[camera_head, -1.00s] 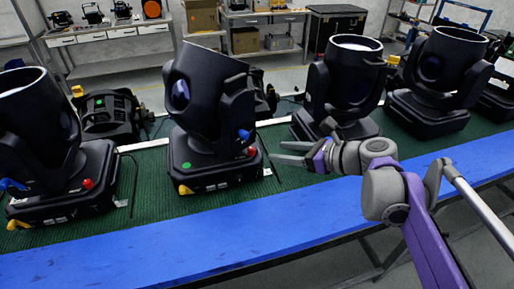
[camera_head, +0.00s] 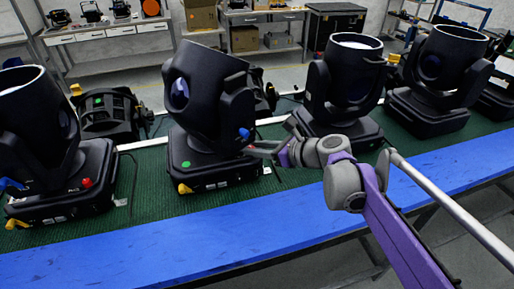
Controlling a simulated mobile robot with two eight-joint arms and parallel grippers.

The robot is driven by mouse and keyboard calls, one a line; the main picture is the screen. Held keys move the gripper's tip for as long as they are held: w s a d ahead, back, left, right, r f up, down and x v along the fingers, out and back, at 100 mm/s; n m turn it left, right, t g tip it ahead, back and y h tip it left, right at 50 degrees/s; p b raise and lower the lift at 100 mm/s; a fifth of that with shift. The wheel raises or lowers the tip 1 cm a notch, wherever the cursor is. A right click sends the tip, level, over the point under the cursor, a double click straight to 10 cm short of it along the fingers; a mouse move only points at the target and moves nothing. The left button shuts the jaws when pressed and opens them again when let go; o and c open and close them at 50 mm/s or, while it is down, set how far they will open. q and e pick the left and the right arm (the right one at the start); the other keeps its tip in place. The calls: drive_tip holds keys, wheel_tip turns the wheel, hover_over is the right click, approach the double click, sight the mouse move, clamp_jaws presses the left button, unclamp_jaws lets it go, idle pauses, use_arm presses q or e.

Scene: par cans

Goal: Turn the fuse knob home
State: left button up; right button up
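The middle moving-head light (camera_head: 205,125) stands on the green mat, with a blue lever (camera_head: 245,134) and a yellow latch (camera_head: 184,188) on it. Its red knob, seen low on the right of the base earlier, is now hidden behind my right gripper. My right gripper (camera_head: 252,151) has its fingertips at that spot, beside the base's right edge. Whether the fingers touch or close on the knob is too small to tell. A similar red knob (camera_head: 86,183) shows on the left light (camera_head: 40,140). My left gripper is out of view.
Two more lights (camera_head: 345,85) (camera_head: 437,80) stand to the right, close behind my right arm. A blue strip (camera_head: 200,240) runs along the bench's front edge. Smaller black units (camera_head: 110,113) lie behind the row.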

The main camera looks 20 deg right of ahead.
clamp_jaws()
drive_tip(key=shift+w+d+n+g, duration=0.1)
drive_tip(key=shift+n+g, duration=0.2)
drive_tip(key=shift+w+d+n+g+y, duration=0.1)
drive_tip(key=shift+d+n+g+y, duration=0.05)
drive_tip(key=shift+n+g+y, duration=0.7)
drive_tip(key=shift+w+n+g+y+p, duration=0.2)
drive_tip(key=shift+n+g+y+p, duration=0.4)
drive_tip(key=shift+n+g+y, duration=0.8)
drive_tip(key=shift+n+g+h, duration=0.35)
drive_tip(key=shift+n, duration=0.1)
drive_tip(key=shift+o, duration=2)
unclamp_jaws()
